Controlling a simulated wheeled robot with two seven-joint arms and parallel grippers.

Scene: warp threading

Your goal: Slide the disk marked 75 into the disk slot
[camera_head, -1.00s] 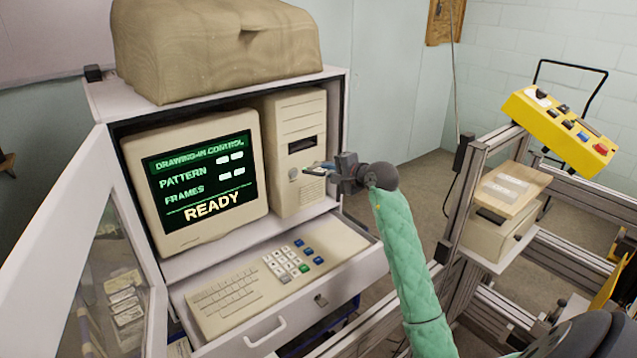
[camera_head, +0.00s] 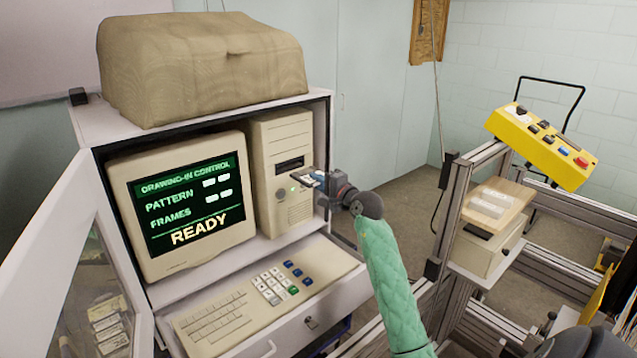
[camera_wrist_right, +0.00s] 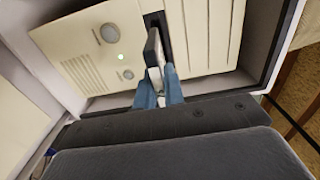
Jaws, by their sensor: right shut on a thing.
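The beige computer tower (camera_head: 268,150) stands in the cabinet beside the monitor. Its dark disk slot (camera_head: 289,164) is on the upper front; it also shows in the right wrist view (camera_wrist_right: 166,46). My right gripper (camera_head: 322,180) is shut on a thin disk (camera_head: 306,179), just in front of and slightly below the slot in the head view. In the right wrist view the disk (camera_wrist_right: 153,58) sticks out between the blue fingertips (camera_wrist_right: 160,88), its far edge at or very near the slot. I cannot tell whether it has entered. Its marking is not readable. My left gripper is not in view.
The monitor (camera_head: 178,203) reads READY. A keyboard (camera_head: 235,300) lies on the pulled-out drawer below. The open cabinet door (camera_head: 45,240) stands at left. A metal frame (camera_head: 470,215) with a yellow control box (camera_head: 540,147) stands at right.

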